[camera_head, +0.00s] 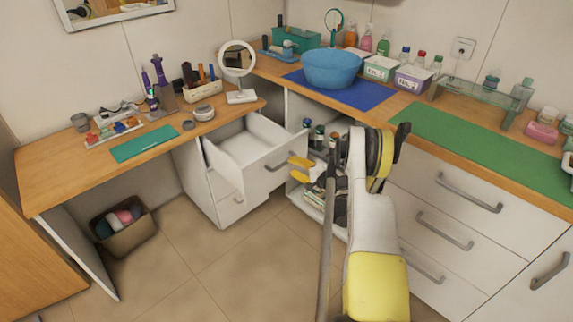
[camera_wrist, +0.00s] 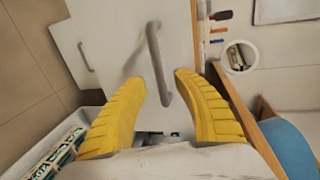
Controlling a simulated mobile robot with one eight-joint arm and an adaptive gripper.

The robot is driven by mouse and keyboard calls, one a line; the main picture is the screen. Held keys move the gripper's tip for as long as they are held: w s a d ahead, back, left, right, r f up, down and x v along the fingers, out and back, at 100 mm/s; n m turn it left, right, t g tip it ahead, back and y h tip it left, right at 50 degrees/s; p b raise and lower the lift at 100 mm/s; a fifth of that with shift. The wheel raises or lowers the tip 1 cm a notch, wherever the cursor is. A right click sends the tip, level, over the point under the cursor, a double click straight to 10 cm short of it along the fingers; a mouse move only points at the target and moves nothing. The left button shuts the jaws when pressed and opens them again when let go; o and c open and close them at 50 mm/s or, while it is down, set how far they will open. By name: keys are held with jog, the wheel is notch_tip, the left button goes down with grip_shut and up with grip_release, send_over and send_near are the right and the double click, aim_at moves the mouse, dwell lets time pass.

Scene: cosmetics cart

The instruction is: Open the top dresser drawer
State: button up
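The white top drawer (camera_head: 262,160) of the dresser under the left desk is pulled well out, and its empty inside shows. Its grey bar handle (camera_head: 284,162) is on the drawer front. My gripper (camera_head: 300,169), with yellow fingers, is just to the right of the handle. In the wrist view, the handle (camera_wrist: 158,62) runs between the two spread fingertips of my gripper (camera_wrist: 158,80). The fingers are open, and the handle appears apart from both. A lower drawer handle (camera_head: 238,199) also shows.
A wooden desk (camera_head: 60,160) with a round mirror (camera_head: 238,65) is above the dresser. Open shelves with bottles (camera_head: 318,135) are behind my gripper. White drawers (camera_head: 440,225) stand at right. A bin (camera_head: 125,225) is at left. Floor before the dresser is clear.

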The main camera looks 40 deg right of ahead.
jog(key=v, duration=0.7)
dwell(0.3)
